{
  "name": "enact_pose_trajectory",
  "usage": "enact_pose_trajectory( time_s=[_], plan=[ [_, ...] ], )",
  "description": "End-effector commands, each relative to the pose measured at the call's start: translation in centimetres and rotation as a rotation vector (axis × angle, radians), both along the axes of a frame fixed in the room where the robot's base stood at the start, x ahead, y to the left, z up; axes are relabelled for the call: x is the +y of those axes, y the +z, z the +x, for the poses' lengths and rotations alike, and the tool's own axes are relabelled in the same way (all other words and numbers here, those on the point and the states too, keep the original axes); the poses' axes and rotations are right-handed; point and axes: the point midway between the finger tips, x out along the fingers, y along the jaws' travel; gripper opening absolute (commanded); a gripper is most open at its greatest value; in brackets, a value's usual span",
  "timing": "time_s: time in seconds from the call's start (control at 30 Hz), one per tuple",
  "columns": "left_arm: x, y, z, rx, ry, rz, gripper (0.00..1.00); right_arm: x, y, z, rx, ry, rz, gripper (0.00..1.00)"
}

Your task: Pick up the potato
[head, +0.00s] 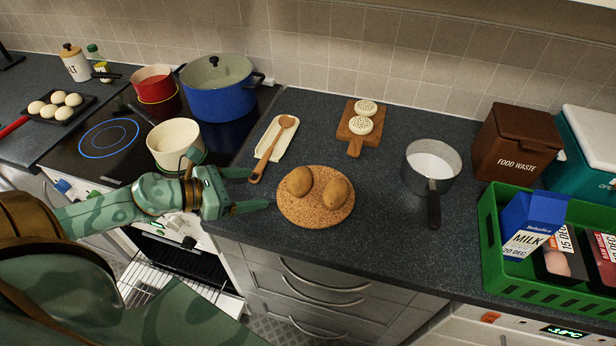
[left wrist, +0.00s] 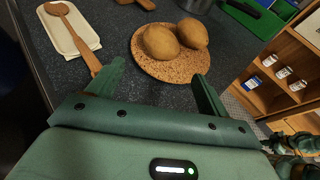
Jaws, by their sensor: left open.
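Two brown potatoes lie side by side on a round cork mat (head: 316,218) on the dark counter. The left potato (head: 299,181) and the right potato (head: 336,192) are both uncovered. In the left wrist view, one potato (left wrist: 160,42) is nearer and the other potato (left wrist: 192,33) is just behind it to the right. My left gripper (head: 250,190) is open and empty, just left of the mat, with its fingers pointing toward the potatoes. In the left wrist view its fingertips (left wrist: 158,78) are apart, short of the mat.
A wooden spoon (head: 272,145) on a cream rest (head: 265,152) lies behind my left gripper. A board (head: 354,134) with two buns stands behind the mat. A saucepan (head: 432,165) and a green crate (head: 492,230) stand to the right. The counter between mat and saucepan is clear.

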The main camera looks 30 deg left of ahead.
Motion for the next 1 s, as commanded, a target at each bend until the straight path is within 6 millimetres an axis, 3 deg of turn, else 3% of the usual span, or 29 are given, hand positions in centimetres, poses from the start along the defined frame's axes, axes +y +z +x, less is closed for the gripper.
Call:
enact_pose_trajectory(
  time_s=[0.1, 0.2, 0.5, 0.67, 1.0],
  plan=[
    [-1.0, -0.7, 2.0, -0.005, 0.001, 0.001, 0.79, 0.6, 0.0, -1.7, 0.024, -0.003, 0.007, 0.00],
    [-1.8, -1.3, 3.4, -0.005, 0.003, 0.000, 0.79, 1.4, 0.3, -2.1, 0.031, -0.004, 0.016, 0.00],
    [-3.8, -2.9, 6.5, -0.002, 0.004, -0.001, 0.79, 1.4, 1.1, -0.7, 0.009, -0.002, 0.017, 0.00],
    [-4.3, -3.3, 7.3, -0.001, 0.004, -0.002, 0.79, 1.1, 1.4, -0.7, 0.007, -0.001, 0.014, 0.00],
    [-6.7, -4.9, 10.8, 0.001, 0.003, -0.002, 0.79, 0.8, 1.9, -0.6, 0.005, -0.002, 0.009, 0.00]
  ],
)
